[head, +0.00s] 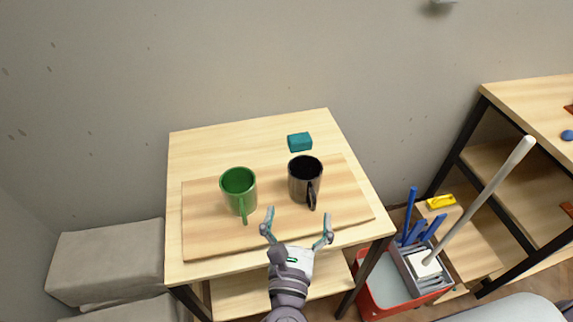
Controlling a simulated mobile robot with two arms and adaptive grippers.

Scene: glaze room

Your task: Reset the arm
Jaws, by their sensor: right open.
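My right gripper (296,227) is open and empty. It is over the front edge of the wooden board, with its two fingers pointing toward the mugs. A black mug (304,177) stands upright on the board just beyond the fingers, its handle toward me. A green mug (238,189) stands upright to its left, its handle also toward the front. The gripper looks apart from both mugs. My left gripper is not in view.
The board (207,240) lies on a small wooden table (196,146). A teal block (299,141) sits behind the black mug. A red and grey bucket (375,301) with a pale stick and blue-handled tools stands at right. A shelf (532,96) is beyond. Grey cushioned blocks (107,262) are at left.

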